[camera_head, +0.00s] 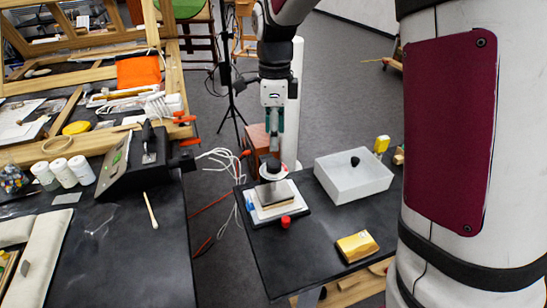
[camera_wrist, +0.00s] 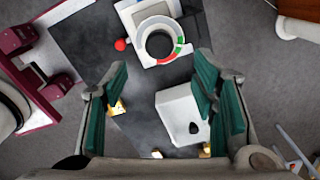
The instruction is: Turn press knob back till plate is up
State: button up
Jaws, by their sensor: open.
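The press (camera_head: 275,203) stands on the small black table, with a pale base and a layered block in it. Its round black knob (camera_head: 273,166) is on top, above a white ring. In the wrist view the press knob (camera_wrist: 160,44) shows as a dark round centre, with red and green marks on the ring (camera_wrist: 180,50) around it. My gripper (camera_head: 274,138) points down above the knob. In the wrist view my gripper (camera_wrist: 160,64) has its green-padded fingers spread wide, with nothing between them. I cannot tell the plate's height clearly.
A red ball-like part (camera_head: 286,221) is at the press's front. A white tray (camera_head: 375,187) holding a small black object stands to the right. A gold box (camera_head: 357,246) lies at the front right. A cluttered workbench (camera_head: 145,270) is on the left, across a gap with cables.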

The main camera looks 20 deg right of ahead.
aim_at(275, 162)
notch_tip(275, 162, down, 8)
jog(key=shift+s+f, duration=0.1)
jog(key=shift+f, duration=0.15)
jog(key=c, duration=1.2)
